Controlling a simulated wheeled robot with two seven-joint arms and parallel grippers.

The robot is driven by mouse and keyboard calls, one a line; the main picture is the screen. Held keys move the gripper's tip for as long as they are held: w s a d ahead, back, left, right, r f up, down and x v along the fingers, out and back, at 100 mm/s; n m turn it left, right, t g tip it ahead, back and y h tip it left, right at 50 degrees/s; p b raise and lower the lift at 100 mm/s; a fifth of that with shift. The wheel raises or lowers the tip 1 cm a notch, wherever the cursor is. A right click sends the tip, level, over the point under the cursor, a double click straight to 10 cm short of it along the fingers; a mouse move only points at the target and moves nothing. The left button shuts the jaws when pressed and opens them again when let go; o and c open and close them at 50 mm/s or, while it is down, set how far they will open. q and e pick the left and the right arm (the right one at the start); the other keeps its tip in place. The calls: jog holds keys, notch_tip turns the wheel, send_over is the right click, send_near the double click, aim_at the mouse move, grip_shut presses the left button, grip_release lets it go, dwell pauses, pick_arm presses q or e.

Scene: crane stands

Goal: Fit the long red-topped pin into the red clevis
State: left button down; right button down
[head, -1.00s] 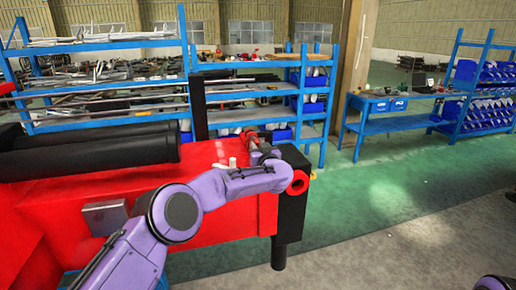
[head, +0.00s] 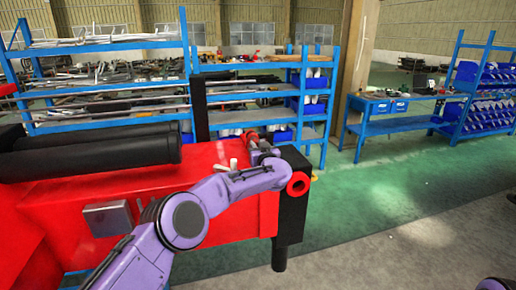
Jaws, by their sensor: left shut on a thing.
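My left gripper (head: 253,147) is at the far end of the purple arm, above the red beam near its right end. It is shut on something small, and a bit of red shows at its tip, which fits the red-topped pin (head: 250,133). The pin's shank is hidden or too small to make out. A red ring (head: 298,184) sits on the black end block (head: 291,215), to the right of and below the gripper. I cannot tell whether it belongs to the red clevis. My right gripper is out of view.
The large red beam (head: 150,190) carries thick black cylinders (head: 90,150) on the left. A small pale peg (head: 233,164) shows beside my left wrist. A black post (head: 199,108) stands behind. Blue shelves (head: 95,48) line the back. Green floor (head: 400,180) is clear on the right.

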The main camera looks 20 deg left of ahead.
pick_arm(q)
jog(key=shift+w+a, duration=0.15)
jog(key=shift+w, duration=0.1)
jog(key=shift+a+r, duration=0.1)
jog(key=shift+r, duration=0.1)
jog(key=c, duration=0.9)
grip_release()
jog(key=shift+r, duration=0.1)
jog(key=shift+o, duration=0.2)
jog(key=shift+r, duration=0.1)
jog(key=shift+s+d+p, duration=0.15)
jog(key=shift+d+p, duration=0.15)
jog(key=shift+p, duration=0.05)
jog(key=shift+s+d+f+p, duration=0.2)
jog(key=shift+s+d+p, duration=0.1)
jog(key=shift+s+p, duration=0.25)
jog(key=shift+p+v, duration=0.4)
jog(key=shift+v, duration=1.1)
jog(key=shift+w+f, duration=0.1)
jog(key=shift+f, duration=0.1)
